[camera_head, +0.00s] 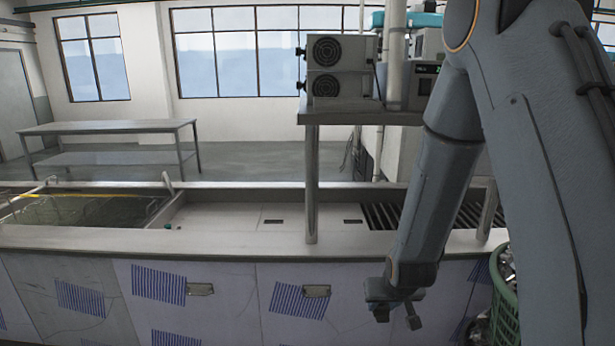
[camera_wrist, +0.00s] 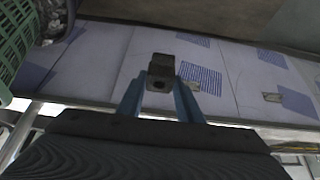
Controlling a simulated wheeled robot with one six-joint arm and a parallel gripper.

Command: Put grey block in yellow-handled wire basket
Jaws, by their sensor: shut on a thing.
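My gripper (camera_head: 397,314) hangs low in front of the white cabinet fronts, below the counter edge, at the right of the head view. In the wrist view my gripper (camera_wrist: 160,97) is shut on the dark grey block (camera_wrist: 161,68), which shows a round hole and sticks out past the fingertips. The block cannot be made out clearly in the head view. A yellow bar (camera_head: 80,195) lies across the sunken tank (camera_head: 22,222) at the far left, with wire-like shapes around it. It looks like the wire basket's handle; the basket's inside cannot be made out.
A green plastic basket (camera_head: 505,306) full of metal parts stands at the right, also in the wrist view (camera_wrist: 14,45). The counter's front edge (camera_head: 200,240) lies above my gripper. A post (camera_head: 311,190) holds a shelf with fan units (camera_head: 340,68). The pale counter middle is mostly clear.

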